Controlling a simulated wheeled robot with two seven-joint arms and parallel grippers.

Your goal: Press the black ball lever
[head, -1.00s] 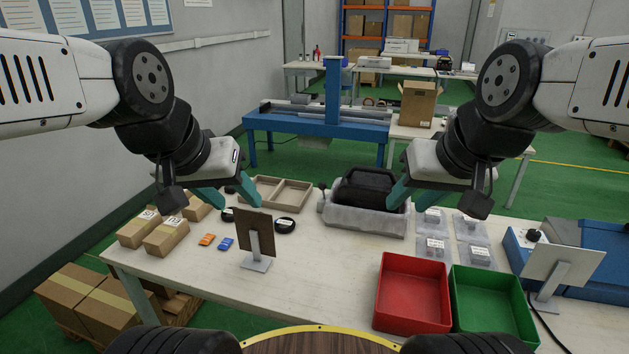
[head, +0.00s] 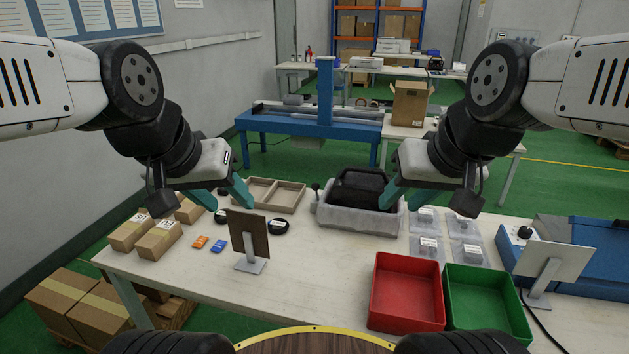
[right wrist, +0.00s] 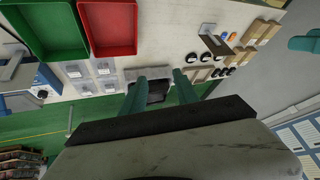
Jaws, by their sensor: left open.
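The lever with a small black ball (head: 316,187) stands at the left end of a grey fixture (head: 345,217) on the white table. A black block (head: 358,190) sits in the fixture. My left gripper (head: 228,200) is open and empty, left of the lever, above the table near a beige tray. My right gripper (head: 388,200) hangs in front of the right part of the black block. In the right wrist view, its teal fingers (right wrist: 157,92) are apart, with the black block (right wrist: 158,90) visible beyond them. I cannot make out the lever there.
A red bin (head: 407,292) and a green bin (head: 486,298) stand at the front right. A beige divided tray (head: 273,193) lies left of the fixture. A brown panel on a stand (head: 248,236) rises front left. The table between panel and red bin is clear.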

